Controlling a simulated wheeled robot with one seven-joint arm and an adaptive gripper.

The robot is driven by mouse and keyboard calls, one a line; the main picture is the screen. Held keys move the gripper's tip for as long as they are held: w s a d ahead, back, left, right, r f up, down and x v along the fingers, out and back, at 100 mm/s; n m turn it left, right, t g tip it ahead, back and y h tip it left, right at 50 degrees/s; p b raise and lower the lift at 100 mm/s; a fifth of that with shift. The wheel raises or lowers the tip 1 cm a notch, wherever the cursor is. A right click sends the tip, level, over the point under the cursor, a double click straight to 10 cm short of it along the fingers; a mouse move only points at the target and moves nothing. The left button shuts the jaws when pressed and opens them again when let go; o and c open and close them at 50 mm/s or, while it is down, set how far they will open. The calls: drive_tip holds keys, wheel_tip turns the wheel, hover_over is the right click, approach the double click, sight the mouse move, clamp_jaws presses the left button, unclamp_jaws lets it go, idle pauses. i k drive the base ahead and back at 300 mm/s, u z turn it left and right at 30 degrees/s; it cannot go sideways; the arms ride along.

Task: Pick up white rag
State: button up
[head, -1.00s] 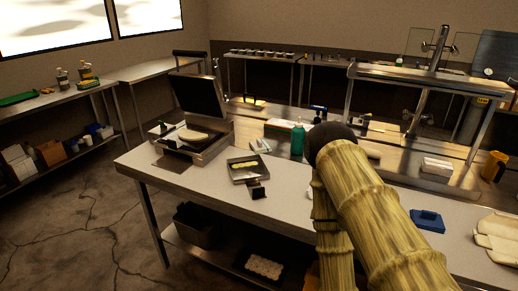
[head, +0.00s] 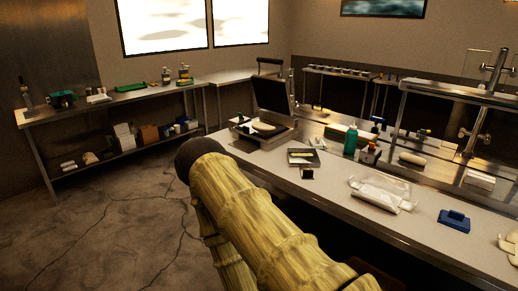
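I cannot pick out the white rag for certain. A white cloth-like item (head: 98,96) lies on the left side table. Folded pale pieces (head: 508,246) lie at the right edge of the long counter, partly cut off by the frame. My bamboo-textured arm, with a dark rounded end, crosses the lower middle of the head view and hides part of the counter's front edge. My gripper's fingers do not show, so its opening and contents are hidden.
The left side table (head: 130,97) has a loaded lower shelf. The cracked floor between them is clear.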

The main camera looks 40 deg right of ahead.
sight(316, 144)
drive_tip(key=u, duration=0.45)
drive_tip(key=i, duration=1.6)
drive_tip(key=z, duration=1.35)
drive_tip(key=i, duration=0.9)
drive_tip(key=z, duration=1)
